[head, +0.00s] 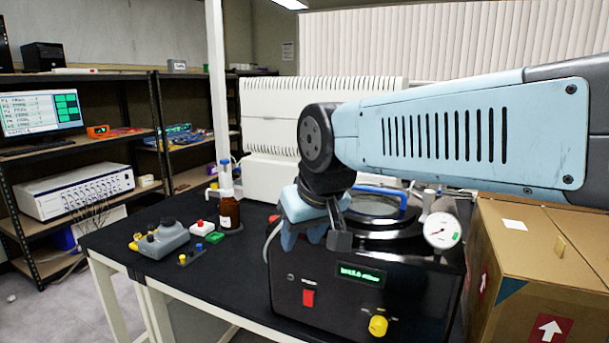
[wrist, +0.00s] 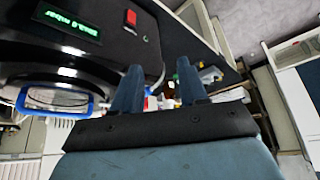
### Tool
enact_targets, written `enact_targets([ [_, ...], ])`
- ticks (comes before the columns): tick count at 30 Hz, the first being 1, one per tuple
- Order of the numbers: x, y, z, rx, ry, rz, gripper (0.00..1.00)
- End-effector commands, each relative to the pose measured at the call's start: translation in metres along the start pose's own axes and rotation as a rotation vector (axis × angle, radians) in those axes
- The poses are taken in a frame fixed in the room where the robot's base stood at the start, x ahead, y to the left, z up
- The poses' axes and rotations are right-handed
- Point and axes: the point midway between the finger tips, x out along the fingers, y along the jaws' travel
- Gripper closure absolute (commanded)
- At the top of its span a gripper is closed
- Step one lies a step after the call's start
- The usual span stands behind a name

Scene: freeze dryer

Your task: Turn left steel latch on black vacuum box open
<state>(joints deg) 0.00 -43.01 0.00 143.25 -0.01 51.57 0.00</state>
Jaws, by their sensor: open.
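The black vacuum box (head: 330,313) stands on the black bench, with a green display (head: 360,275) and a red switch on its front. Its round dark lid (head: 385,226) has a blue handle (head: 380,191), which also shows in the wrist view (wrist: 55,106). My gripper (head: 312,236) is over the left part of the box top, left of the lid. In the wrist view my gripper (wrist: 158,68) is open with nothing between its fingers. I cannot make out the left steel latch in either view; my gripper and wrist cover that side of the lid in the head view.
A pressure gauge (head: 442,230) is at the box's right, and a yellow knob (head: 378,326) is on its front. A cardboard box (head: 545,250) stands to the right. A brown bottle (head: 229,212) and small instruments (head: 163,239) stand on the bench to the left.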

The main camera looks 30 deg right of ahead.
Motion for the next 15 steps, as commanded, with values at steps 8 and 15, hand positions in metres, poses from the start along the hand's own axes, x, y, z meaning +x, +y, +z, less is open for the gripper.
enact_targets([
  [8, -0.009, 0.013, -0.028, 0.106, -0.037, 0.013, 0.47],
  [15, -0.024, 0.041, -0.1, 0.417, -0.136, 0.063, 0.47],
])
